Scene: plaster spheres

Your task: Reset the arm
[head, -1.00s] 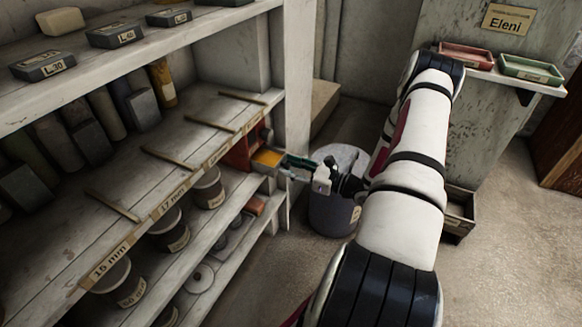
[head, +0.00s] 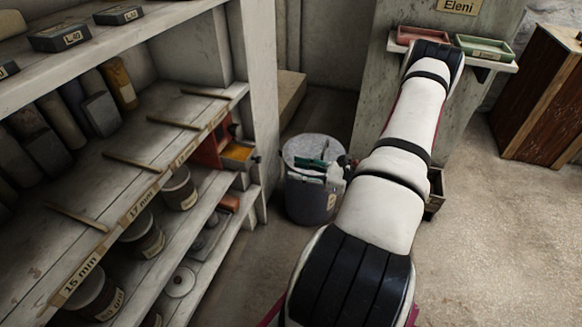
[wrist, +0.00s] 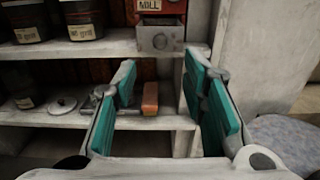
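My white and black arm (head: 385,205) reaches forward and away in the head view, its far end bent near the wall ledge. My gripper (head: 312,164) shows beyond the arm, in front of the round bin, partly hidden by the arm. In the wrist view my gripper (wrist: 160,68) has its two teal-padded fingers spread wide, with nothing held between them. It faces the shelf unit. A small grey drawer front (wrist: 160,38) and an orange block (wrist: 150,98) appear beyond the fingers, apart from them.
The shelf unit (head: 150,95) with several dark tubs stands at left. A red box with a yellow-filled drawer (head: 238,152) is at its end. The grey bin (head: 310,200) stands behind the gripper. Red (head: 422,35) and green (head: 484,47) trays sit on a ledge.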

